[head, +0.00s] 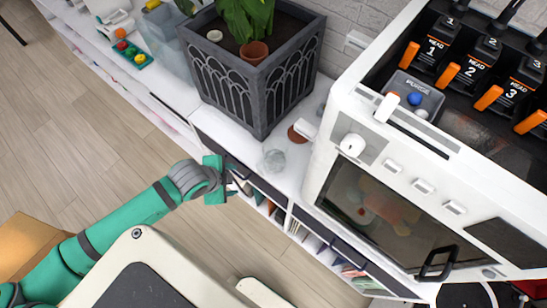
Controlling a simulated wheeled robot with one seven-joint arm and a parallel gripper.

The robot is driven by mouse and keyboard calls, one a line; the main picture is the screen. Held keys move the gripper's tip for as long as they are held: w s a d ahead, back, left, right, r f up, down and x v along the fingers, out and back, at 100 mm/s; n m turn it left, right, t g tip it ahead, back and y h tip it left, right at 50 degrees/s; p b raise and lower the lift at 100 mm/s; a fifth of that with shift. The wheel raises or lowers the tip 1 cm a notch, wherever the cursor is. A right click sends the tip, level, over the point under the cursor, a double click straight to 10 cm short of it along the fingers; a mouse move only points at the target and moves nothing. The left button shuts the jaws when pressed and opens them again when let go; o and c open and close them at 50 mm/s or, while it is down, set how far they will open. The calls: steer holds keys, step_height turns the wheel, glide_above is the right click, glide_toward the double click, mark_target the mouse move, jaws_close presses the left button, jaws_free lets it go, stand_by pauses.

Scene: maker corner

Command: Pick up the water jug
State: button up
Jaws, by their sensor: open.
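A clear, see-through vessel (273,161), which looks like the water jug, stands on the white shelf top between the dark planter and the white machine. Its outline is faint, and I cannot make out a handle. My gripper (232,181) is open at the shelf's front edge, to the left of the vessel and a little nearer the front. A gap shows between the gripper and the vessel, and nothing shows between the fingers.
A dark planter (255,95) with a green plant stands behind the vessel. A white machine (350,146) with orange-handled heads is close on its right. A small brown round thing (297,134) lies behind it. A bluish translucent bin (163,38) stands farther left.

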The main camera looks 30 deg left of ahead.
steer(key=w+r+m+g, duration=0.1)
steer(key=w+r+m, duration=0.1)
steer(key=w+r, duration=0.3)
step_height(320, 180, up, 10)
steer(key=m+g, duration=0.4)
steer(key=m, duration=0.2)
glide_above(262, 162)
steer(key=shift+a+f, duration=0.1)
steer(key=shift+a, duration=0.05)
steer(key=shift+s+f+m, duration=0.1)
steer(key=shift+f+m, duration=0.15)
steer(key=shift+m, duration=0.05)
steer(key=f, duration=1)
steer(key=shift+d+f, duration=0.1)
steer(key=shift+d, duration=0.1)
jaws_close()
